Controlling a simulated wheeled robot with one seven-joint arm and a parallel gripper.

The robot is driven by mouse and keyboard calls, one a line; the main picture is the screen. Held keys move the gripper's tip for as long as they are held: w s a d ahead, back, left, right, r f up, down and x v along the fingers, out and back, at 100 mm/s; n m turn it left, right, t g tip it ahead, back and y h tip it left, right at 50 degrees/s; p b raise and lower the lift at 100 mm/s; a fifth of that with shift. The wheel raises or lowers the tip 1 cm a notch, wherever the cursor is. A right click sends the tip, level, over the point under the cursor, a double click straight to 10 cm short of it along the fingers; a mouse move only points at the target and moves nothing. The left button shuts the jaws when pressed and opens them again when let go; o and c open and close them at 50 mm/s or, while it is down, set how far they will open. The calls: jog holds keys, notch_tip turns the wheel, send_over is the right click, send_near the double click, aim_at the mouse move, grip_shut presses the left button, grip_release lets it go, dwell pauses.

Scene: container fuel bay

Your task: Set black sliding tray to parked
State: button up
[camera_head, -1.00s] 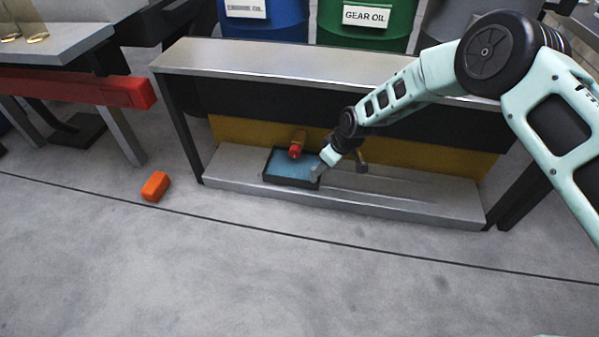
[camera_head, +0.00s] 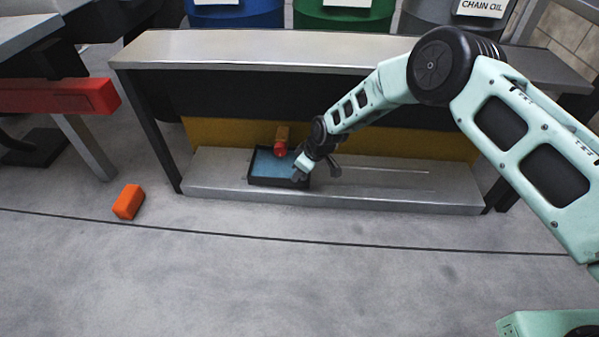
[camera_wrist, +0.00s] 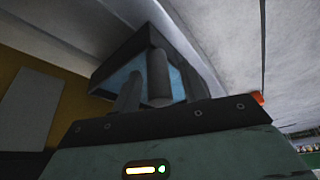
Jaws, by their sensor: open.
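The black sliding tray (camera_head: 262,183) with a blue inside sits on the low grey shelf (camera_head: 400,192) under the bench, left of the shelf's middle. In the wrist view the tray (camera_wrist: 125,55) shows just beyond the fingers. My gripper (camera_head: 306,172) is open at the tray's right end, low over the shelf. Its two dark fingers (camera_wrist: 145,86) overlap the tray's blue inside and near wall in the wrist view. I cannot tell whether they touch or straddle the wall. A thin straight line, like a slot, runs along the shelf to the right of the tray.
A red-tipped brown fitting (camera_head: 281,145) stands at the tray's back edge. The bench top (camera_head: 330,52) overhangs the shelf. An orange block (camera_head: 129,202) lies on the floor at left, near a red beam (camera_head: 60,96). Drums stand behind. The front floor is clear.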

jog(key=shift+c, duration=0.2)
grip_shut()
jog(key=d+p, duration=0.2)
jog(key=d, duration=0.2)
jog(key=d+p, duration=0.1)
jog(key=d, duration=0.4)
jog(key=d+p, duration=0.2)
jog(key=d, duration=0.2)
jog(key=shift+s+d+r+p, duration=0.25)
jog(key=shift+d+r+p, duration=0.1)
jog(key=d, duration=1.7)
jog(key=s+d+p, duration=0.1)
jog(key=d, duration=0.8)
jog(key=shift+f, duration=0.3)
jog(key=shift+o, duration=0.2)
grip_release()
